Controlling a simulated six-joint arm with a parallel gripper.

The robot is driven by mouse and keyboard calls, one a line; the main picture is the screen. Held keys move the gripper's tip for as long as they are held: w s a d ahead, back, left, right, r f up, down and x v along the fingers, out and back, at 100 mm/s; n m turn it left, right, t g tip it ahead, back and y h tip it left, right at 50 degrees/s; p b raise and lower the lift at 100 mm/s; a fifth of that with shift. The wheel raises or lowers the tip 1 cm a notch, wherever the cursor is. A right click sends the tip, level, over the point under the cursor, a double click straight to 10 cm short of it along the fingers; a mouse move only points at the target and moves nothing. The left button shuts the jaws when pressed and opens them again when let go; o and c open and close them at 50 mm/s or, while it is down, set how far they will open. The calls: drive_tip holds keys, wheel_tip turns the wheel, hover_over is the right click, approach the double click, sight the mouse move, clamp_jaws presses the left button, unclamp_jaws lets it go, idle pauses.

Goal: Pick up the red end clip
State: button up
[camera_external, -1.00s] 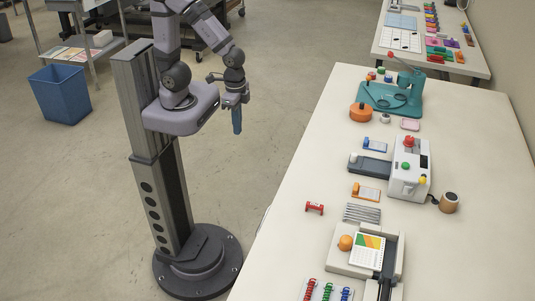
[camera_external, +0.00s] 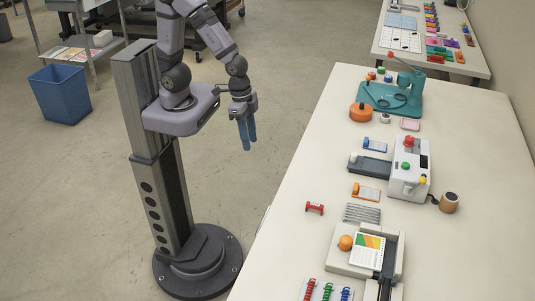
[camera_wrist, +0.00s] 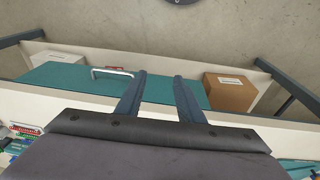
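The red end clip (camera_external: 314,208) lies near the left edge of the white table (camera_external: 290,240), left of a stack of grey strips. My gripper (camera_external: 246,140) hangs in the air left of the table, beyond its edge, pointing down. It is well apart from the clip. In the wrist view my two dark blue fingers (camera_wrist: 161,76) stand apart with nothing between them. A small red thing shows at the lower left of the wrist view, but I cannot tell whether it is the clip.
Orange and blue clip-like pieces (camera_external: 366,192), a white machine (camera_external: 408,170), a teal press (camera_external: 392,97) and coloured coils (camera_external: 328,291) stand on the table. The wrist view shows a teal case (camera_wrist: 75,82) and a cardboard box (camera_wrist: 230,92). Open floor surrounds my base.

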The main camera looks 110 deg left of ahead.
drive_tip(key=w+d+f+t+h+b, duration=0.1)
drive_tip(key=w+d+t, duration=0.2)
drive_tip(key=w+d, duration=0.3)
drive_tip(key=w+d+f+t, duration=0.2)
drive_tip(key=w+d, duration=0.3)
drive_tip(key=w, duration=0.3)
drive_tip(key=t, duration=0.5)
approach(312, 204)
drive_tip(key=w+f, duration=0.1)
drive_tip(key=f, duration=0.2)
drive_tip(key=shift+w+a+y+b, duration=0.15)
drive_tip(key=shift+w+y+b, duration=0.2)
drive_tip(key=shift+w+y, duration=0.05)
drive_tip(key=shift+w+d+r+t+y, duration=0.4)
drive_tip(key=shift+d+t, duration=0.15)
drive_tip(key=shift+t, duration=0.35)
drive_tip(key=shift+w+f, duration=0.15)
drive_tip(key=shift+w, duration=0.25)
drive_tip(key=shift+f+p+x, duration=0.2)
drive_tip(key=shift+p+x, duration=0.85)
drive_tip(key=shift+x, duration=2.2)
drive_tip(key=shift+s+d, duration=0.1)
drive_tip(key=shift+d, duration=0.05)
clamp_jaws()
